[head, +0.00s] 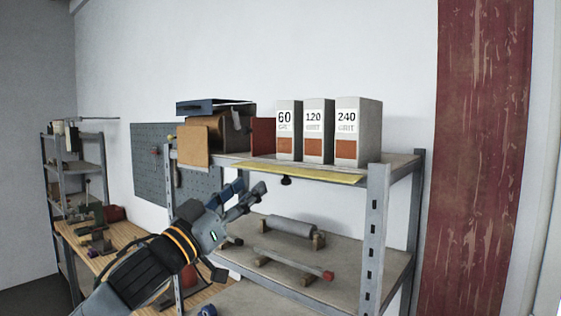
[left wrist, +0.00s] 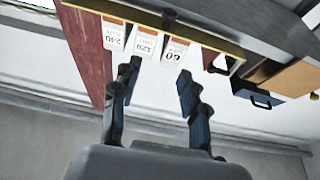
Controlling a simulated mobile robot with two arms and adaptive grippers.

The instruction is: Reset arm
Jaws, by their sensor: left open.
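My left gripper (head: 247,196) reaches in from the lower left in the head view, raised in front of the metal shelf unit (head: 373,235). Its fingers point up and right, below the top shelf's yellow front strip (head: 300,173). In the left wrist view the two fingers (left wrist: 157,92) are spread apart with nothing between them. Beyond them, three boxes marked 60 (head: 289,130), 120 (head: 318,130) and 240 (head: 357,130) stand upright in a row on the top shelf. My right gripper does not show.
The lower shelf holds a grey roller (head: 290,226) and a rod (head: 290,263) on supports. A dark case (head: 235,133) and brown panels stand at the top left. A wooden bench (head: 112,242) and another shelf rack (head: 75,165) are at left.

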